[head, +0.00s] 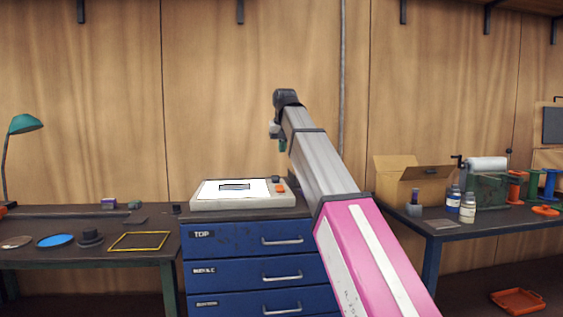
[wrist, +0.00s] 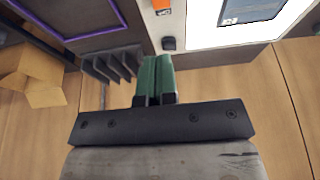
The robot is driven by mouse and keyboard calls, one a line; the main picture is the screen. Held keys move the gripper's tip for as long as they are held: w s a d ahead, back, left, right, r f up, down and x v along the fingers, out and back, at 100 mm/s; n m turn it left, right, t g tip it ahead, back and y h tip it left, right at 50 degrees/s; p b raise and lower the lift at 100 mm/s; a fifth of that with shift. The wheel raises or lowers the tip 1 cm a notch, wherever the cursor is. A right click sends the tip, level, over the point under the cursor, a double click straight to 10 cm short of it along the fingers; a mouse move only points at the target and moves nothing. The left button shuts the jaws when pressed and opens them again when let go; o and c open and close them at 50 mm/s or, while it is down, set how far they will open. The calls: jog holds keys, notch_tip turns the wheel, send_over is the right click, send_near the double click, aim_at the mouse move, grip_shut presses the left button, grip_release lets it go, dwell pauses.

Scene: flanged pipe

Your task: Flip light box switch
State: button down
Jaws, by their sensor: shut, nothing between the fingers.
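The light box (head: 214,204) is a pale, low box with a bright white top, standing on the blue drawer cabinet. An orange switch (head: 280,188) sits at the right end of its top, with a small black knob (head: 275,179) behind it. In the wrist view the light box (wrist: 200,42) fills the upper right, with the orange switch (wrist: 160,5) at the top edge, partly cut off, and the black knob (wrist: 168,43) below it. My gripper (head: 282,146) has green fingers, shut and empty, above the box's right end. The fingers (wrist: 156,62) appear apart from the switch.
The blue cabinet (head: 230,243) has drawers labelled TOP and others. A bench (head: 90,256) on the left holds a blue disc and a yellow frame. The right bench (head: 480,226) holds an open cardboard box (head: 400,182) and bottles. A grey slotted rack (wrist: 112,65) shows beside the fingers.

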aim_at(281, 188)
jog(key=shift+w, duration=0.2)
jog(key=x, duration=0.9)
jog(key=s+x, duration=0.1)
jog(key=x, duration=0.3)
jog(key=shift+w+f, duration=0.2)
jog(key=shift+f, duration=0.35)
jog(key=shift+w+f, duration=0.15)
jog(key=shift+f, duration=0.25)
jog(key=shift+d+f, duration=0.1)
jog(key=shift+f, duration=0.05)
jog(key=shift+s, duration=0.25)
jog(key=shift+s+d, duration=0.15)
jog(key=shift+s, duration=0.55)
